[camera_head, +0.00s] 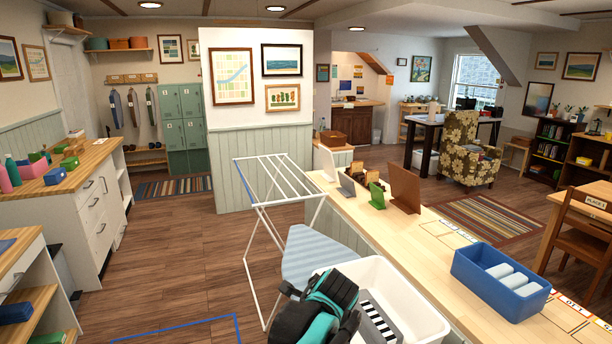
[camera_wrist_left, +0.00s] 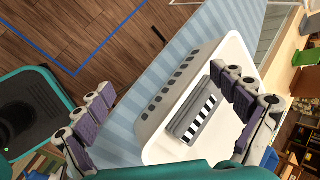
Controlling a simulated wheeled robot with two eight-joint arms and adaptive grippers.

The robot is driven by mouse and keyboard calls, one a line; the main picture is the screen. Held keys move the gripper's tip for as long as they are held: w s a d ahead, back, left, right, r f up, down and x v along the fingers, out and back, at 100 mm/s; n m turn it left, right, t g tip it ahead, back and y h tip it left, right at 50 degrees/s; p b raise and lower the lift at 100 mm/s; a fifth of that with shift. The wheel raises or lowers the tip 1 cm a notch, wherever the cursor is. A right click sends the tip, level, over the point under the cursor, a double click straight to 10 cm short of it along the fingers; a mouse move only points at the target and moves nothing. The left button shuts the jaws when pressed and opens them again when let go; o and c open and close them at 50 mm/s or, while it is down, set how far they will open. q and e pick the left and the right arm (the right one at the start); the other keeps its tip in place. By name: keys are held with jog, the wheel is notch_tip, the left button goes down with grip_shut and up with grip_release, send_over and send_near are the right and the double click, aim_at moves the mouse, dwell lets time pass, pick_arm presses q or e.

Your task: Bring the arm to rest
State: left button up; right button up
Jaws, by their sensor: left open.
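My left arm, black and teal, reaches in at the bottom of the head view, over the left side of a white bin (camera_head: 408,272). In the left wrist view my left gripper (camera_wrist_left: 162,84) has its fingers spread wide, with nothing held between them. The white bin (camera_wrist_left: 172,88) with its slotted wall lies beyond and between the fingers. A grey item with a black-and-white striped edge (camera_wrist_left: 198,122) lies in the bin; it also shows in the head view (camera_head: 379,322). My right gripper is in neither view.
The bin is at the near end of a blue-striped ironing board (camera_head: 306,252). A white drying rack (camera_head: 275,185) stands behind it. A wooden counter (camera_head: 440,255) runs along the right, bearing a blue bin (camera_head: 490,285) with white rolls. Wooden floor (camera_head: 190,270) is open to the left.

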pick_arm(q)
jog(key=s+a+f+n+h, duration=0.1)
jog(key=s+a+f+n, duration=0.2)
jog(key=s+a+n, duration=0.6)
jog(key=s+a+f+n+h, duration=0.1)
jog(key=s+a+f+n, duration=0.2)
jog(key=s+a+n, duration=0.7)
jog(key=s+n, duration=0.1)
jog(key=s, duration=0.2)
jog(key=shift+s+f, duration=0.2)
